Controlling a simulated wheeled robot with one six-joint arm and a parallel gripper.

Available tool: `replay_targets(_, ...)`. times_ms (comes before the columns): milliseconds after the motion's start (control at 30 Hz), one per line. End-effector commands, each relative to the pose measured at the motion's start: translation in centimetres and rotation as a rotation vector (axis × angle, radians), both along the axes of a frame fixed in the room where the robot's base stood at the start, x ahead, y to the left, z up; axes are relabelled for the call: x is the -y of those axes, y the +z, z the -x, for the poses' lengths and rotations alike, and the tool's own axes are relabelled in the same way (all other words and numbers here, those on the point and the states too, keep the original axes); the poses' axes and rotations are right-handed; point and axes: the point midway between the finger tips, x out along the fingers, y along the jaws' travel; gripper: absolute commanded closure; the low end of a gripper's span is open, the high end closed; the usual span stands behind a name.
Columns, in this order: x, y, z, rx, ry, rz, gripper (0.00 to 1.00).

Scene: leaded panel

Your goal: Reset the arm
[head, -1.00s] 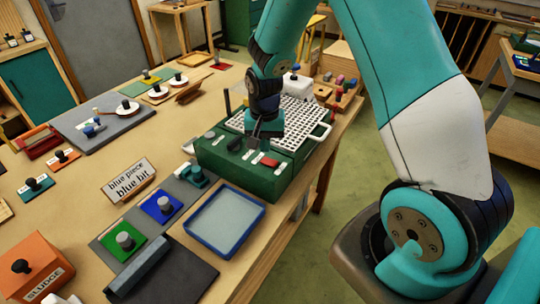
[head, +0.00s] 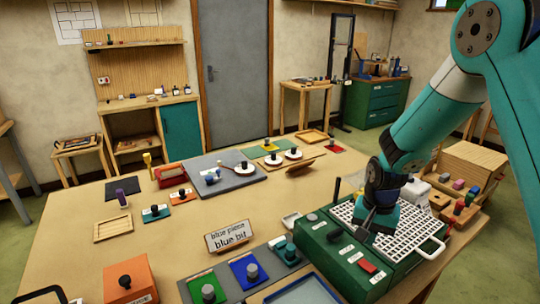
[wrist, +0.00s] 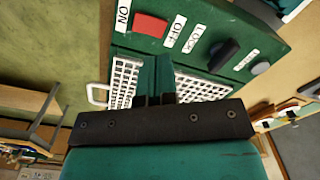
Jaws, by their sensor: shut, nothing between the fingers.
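My gripper (head: 364,222) hangs at the end of my teal arm over the green machine box (head: 338,262) at the right of the table. Its fingers are shut with nothing between them. In the wrist view my gripper (wrist: 155,99) is in front of the white grid (wrist: 124,80) on the green box. The box's panel shows a red switch (wrist: 150,25) between ON and OFF labels and a dark knob (wrist: 222,56) by a LOCK label. My arm hides part of the grid in the head view.
A "blue piece blue bit" sign (head: 230,235), a green tile (head: 207,288), a blue tile (head: 251,270) and an orange box (head: 131,281) stand left of the machine. A grey board (head: 226,174) lies farther back. Bare table shows at the left.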

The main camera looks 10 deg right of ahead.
Motion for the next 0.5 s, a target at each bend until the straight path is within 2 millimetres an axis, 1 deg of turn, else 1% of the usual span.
replay_targets(67,-1.5,1.0,0.4,0.018,0.062,-0.022,1.00)
replay_targets(167,-4.6,3.4,2.1,0.047,0.214,-0.073,1.00)
replay_targets(200,-6.2,4.5,3.2,0.063,0.295,-0.098,1.00)
replay_targets(267,-8.6,6.2,5.4,0.087,0.430,-0.138,1.00)
replay_targets(300,-10.1,7.2,7.1,0.103,0.522,-0.162,1.00)
replay_targets(367,-12.0,8.5,9.8,0.129,0.661,-0.197,1.00)
replay_targets(400,-13.1,9.1,11.7,0.143,0.752,-0.218,1.00)
replay_targets(500,-15.0,10.3,16.1,0.182,0.953,-0.259,1.00)
